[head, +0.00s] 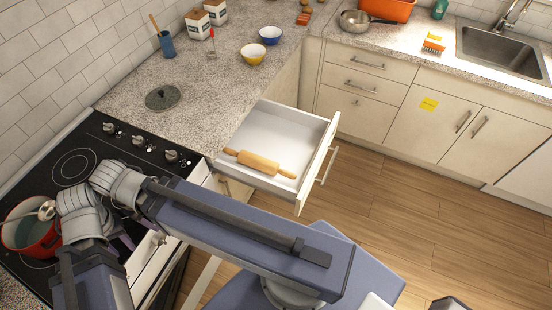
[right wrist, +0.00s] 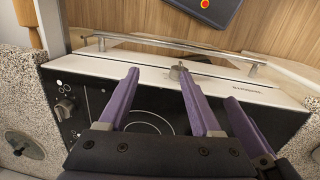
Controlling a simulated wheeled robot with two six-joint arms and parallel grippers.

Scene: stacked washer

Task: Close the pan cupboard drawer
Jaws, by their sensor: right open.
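A cream drawer (head: 318,143) stands pulled out from the cupboard beside the stove. A wooden rolling pin (head: 260,163) lies inside it. No pan shows in it. The drawer's bar handle (head: 327,165) is on its front.
The black cooktop (head: 75,165) carries a red pot (head: 32,235). A pan lid (head: 163,97) and bowls (head: 253,54) sit on the speckled counter. A metal bar (right wrist: 170,48) runs along the stove front. The wooden floor (head: 400,220) right of the drawer is clear.

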